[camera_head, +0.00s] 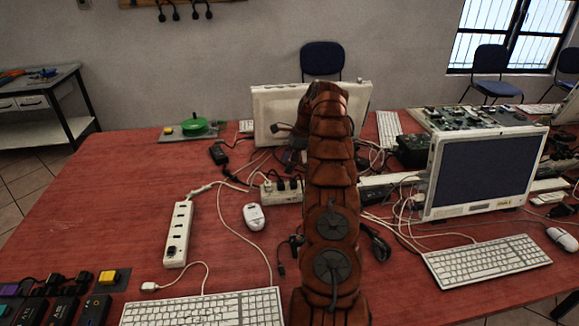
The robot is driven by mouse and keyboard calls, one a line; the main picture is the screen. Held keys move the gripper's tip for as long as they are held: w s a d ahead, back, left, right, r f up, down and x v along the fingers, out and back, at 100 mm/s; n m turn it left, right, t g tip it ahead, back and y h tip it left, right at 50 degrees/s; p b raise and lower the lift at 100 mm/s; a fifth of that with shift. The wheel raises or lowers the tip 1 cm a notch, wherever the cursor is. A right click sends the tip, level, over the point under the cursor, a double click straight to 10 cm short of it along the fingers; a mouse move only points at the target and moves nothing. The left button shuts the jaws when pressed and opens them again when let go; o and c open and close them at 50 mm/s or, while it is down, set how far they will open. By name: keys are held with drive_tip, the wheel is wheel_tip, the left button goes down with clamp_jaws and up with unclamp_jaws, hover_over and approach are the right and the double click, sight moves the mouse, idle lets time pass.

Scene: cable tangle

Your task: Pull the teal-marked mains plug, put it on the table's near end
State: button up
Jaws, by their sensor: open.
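A white power strip (268,197) with several black plugs (292,184) in it lies mid-table, left of my arm and partly hidden behind it. I cannot make out a teal mark on any plug, so I cannot tell which is the teal-marked one. My brown arm rises through the middle of the picture and bends over at the top. My gripper (292,147) is small, dark and partly hidden beyond the arm, above and behind the strip's plugs. It is open, and I see nothing held in it.
The red table (120,225) has free room at left. A second white strip (178,232), a mouse (253,216) and a keyboard (205,309) lie nearer. Black adapters (62,311) crowd the lower left corner. Loose cables and a monitor (485,170) stand right of my arm.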

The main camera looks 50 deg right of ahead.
sight(281, 182)
drive_tip(key=shift+s+d+f, duration=0.1)
drive_tip(key=shift+d+f, duration=0.2)
drive_tip(key=shift+d, duration=0.05)
drive_tip(key=shift+p+x, duration=0.95)
drive_tip(key=shift+x, duration=2.9)
drive_tip(key=shift+c, duration=0.4)
clamp_jaws()
